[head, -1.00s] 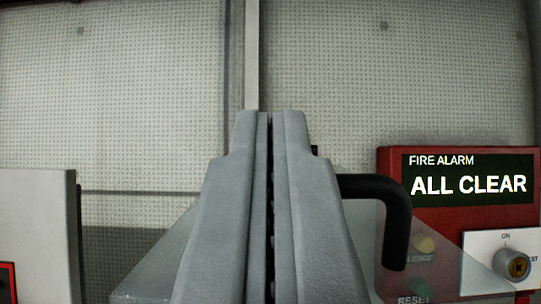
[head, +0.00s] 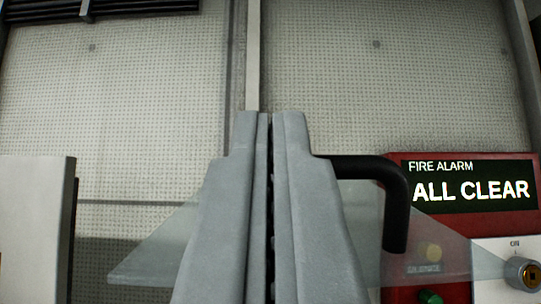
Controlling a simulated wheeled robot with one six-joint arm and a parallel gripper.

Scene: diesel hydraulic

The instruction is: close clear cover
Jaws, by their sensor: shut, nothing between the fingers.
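The clear cover (head: 152,250) is a see-through panel behind my gripper. It shows on both sides of the fingers, and its middle is hidden by them. It overlaps the lower left of the red fire alarm panel on the right. A black bent handle (head: 397,210) comes out from behind the right finger and turns down; it appears to belong to the cover, but its mount is hidden. My gripper (head: 270,115) is shut and empty, pointing up in the middle of the view. I cannot tell whether it touches the cover or the handle.
The red fire alarm panel (head: 400,293) has a display (head: 469,186) reading "ALL CLEAR", a key switch (head: 529,276) and small buttons. A pale cabinet (head: 35,230) stands at the left. A perforated wall (head: 140,120) is behind, with a dark slatted fixture (head: 100,10) at top left.

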